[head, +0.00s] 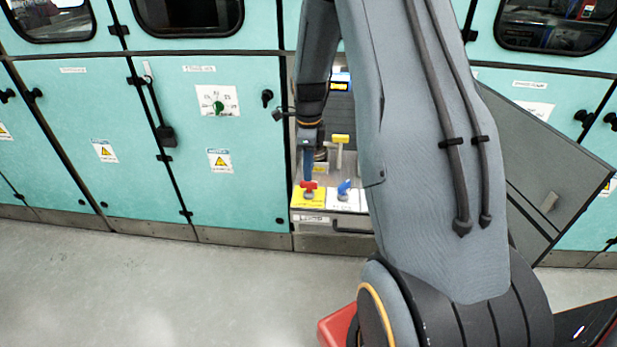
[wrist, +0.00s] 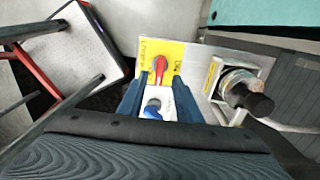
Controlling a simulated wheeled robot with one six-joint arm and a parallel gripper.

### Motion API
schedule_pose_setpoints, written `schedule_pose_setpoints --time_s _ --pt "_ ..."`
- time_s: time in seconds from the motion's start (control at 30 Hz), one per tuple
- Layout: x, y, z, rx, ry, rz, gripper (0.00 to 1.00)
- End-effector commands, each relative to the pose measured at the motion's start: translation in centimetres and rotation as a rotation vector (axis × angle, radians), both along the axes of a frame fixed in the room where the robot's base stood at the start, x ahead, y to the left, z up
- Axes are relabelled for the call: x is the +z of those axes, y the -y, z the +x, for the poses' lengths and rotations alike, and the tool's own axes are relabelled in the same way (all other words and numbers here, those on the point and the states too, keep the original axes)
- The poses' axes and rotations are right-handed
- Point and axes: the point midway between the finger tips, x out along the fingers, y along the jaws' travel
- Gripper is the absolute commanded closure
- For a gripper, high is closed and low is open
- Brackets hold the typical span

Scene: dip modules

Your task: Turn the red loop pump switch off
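The red switch (head: 309,186) sits on a yellow plate (head: 301,200) at the front of an open cabinet bay. It also shows in the wrist view (wrist: 160,65), its handle lying roughly along the picture's vertical. My gripper (head: 307,172) points down just above the red switch. In the wrist view my gripper (wrist: 158,88) is open, two dark blue fingers apart with nothing held. Whether a finger touches the red switch cannot be told.
A yellow-topped handle (head: 340,139) stands behind the switches. A black knob on a metal fitting (wrist: 247,92) is right of my fingers in the wrist view. A grey open door (head: 550,170) slants at the right. The floor (head: 150,285) in front is clear.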

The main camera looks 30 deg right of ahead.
Motion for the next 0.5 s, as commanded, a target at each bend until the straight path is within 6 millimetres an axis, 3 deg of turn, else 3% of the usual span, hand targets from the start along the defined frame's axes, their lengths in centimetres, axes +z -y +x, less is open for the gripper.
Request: schedule_pose_setpoints --time_s 0.2,0.5 --pt "2.7 0.0 0.1 0.0 0.002 0.0 0.69" --pt "3.4 0.0 0.0 0.0 0.0 0.0 0.69"
